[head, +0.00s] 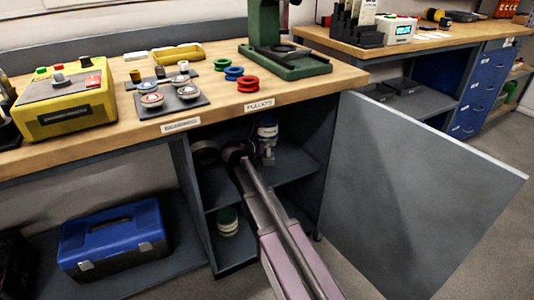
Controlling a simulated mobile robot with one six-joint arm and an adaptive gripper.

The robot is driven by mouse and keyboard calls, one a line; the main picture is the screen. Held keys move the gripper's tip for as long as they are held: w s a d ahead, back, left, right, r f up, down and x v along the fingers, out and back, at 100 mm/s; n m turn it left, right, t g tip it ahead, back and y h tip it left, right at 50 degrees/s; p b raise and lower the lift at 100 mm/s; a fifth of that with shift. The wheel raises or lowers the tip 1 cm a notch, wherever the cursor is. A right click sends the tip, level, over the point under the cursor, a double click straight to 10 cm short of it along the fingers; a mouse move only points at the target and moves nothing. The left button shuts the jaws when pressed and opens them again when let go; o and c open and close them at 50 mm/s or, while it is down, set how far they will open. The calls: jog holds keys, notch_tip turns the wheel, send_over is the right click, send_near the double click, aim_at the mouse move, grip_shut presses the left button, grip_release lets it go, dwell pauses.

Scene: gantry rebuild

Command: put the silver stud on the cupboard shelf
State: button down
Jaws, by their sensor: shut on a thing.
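The open cupboard under the bench has a grey shelf (292,164) at mid height. My arm reaches in from the front, and my gripper (267,157) is inside the opening, just above the shelf. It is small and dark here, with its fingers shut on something. The silver stud cannot be made out apart from the gripper, so whether it touches the shelf cannot be told.
The cupboard door (420,190) stands wide open to the right. A green and white jar (227,221) is in the lower compartment. A blue toolbox (113,240) stands to the left. The bench top (215,110) above holds a yellow control box (66,100), pucks and rings.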

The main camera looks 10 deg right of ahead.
aim_at(268, 156)
jog(key=shift+f, duration=0.1)
jog(key=shift+f+b, duration=1.8)
jog(key=shift+b, duration=0.1)
jog(key=shift+f, duration=0.15)
jog(key=c, duration=0.6)
grip_release()
jog(key=shift+r, duration=0.25)
jog(key=p+v, duration=0.2)
jog(key=v, duration=0.5)
jog(key=shift+s+a, duration=0.2)
